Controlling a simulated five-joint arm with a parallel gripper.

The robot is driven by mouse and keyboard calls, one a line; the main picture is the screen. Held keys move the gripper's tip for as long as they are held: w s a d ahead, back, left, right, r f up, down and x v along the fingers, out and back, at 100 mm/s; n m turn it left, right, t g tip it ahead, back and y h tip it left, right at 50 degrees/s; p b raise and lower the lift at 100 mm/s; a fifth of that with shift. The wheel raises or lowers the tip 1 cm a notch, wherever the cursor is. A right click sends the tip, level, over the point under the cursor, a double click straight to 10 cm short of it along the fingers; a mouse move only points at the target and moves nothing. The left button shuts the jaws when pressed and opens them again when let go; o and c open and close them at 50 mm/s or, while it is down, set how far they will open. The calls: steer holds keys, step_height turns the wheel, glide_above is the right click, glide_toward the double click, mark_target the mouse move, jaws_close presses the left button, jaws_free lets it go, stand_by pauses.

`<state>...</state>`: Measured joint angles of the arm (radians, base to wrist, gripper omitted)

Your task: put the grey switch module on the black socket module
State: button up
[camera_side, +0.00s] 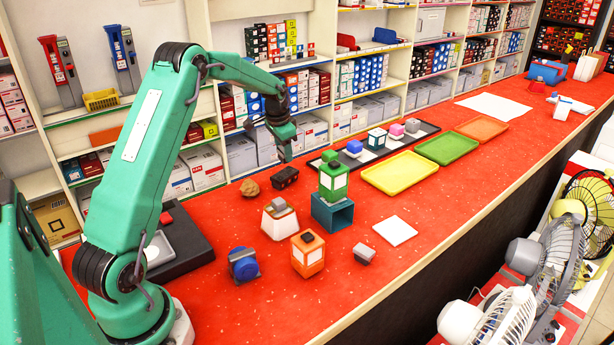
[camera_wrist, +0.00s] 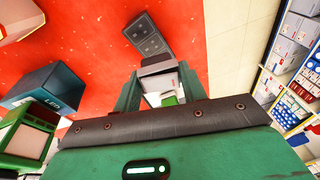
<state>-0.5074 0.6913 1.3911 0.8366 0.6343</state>
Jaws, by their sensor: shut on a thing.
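My gripper (camera_side: 286,150) is shut and hangs just above and behind the black socket module (camera_side: 285,176) in the side view. In the wrist view my gripper (camera_wrist: 158,92) is shut on a small grey block with a darker top, which I take as the grey switch module (camera_wrist: 160,75). It looks largely hidden by the fingers in the side view. The black socket module (camera_wrist: 146,36) lies just beyond the held block in the wrist view, on the red counter. The two look apart, but the exact gap cannot be told.
A green lantern-like box (camera_side: 334,180) stands on a teal box (camera_side: 332,212) at right. A brown lump (camera_side: 250,188), a white box (camera_side: 280,222), an orange box (camera_side: 308,258), a blue round item (camera_side: 243,264) and a small grey block (camera_side: 364,254) stand nearer. Shelves line the back.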

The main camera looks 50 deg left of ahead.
mark_target(284, 161)
steer(key=shift+s+d+x, duration=0.1)
steer(key=shift+s+x, duration=0.1)
steer(key=shift+x, duration=0.8)
steer(key=shift+s+d+x, duration=0.1)
steer(key=shift+s+x, duration=0.05)
steer(key=shift+x, duration=0.8)
steer(key=shift+f, duration=0.2)
steer(key=o, duration=0.9)
steer(key=shift+o, duration=0.2)
steer(key=v, duration=1.2)
steer(key=shift+d+r, duration=0.15)
steer(key=shift+r, duration=0.05)
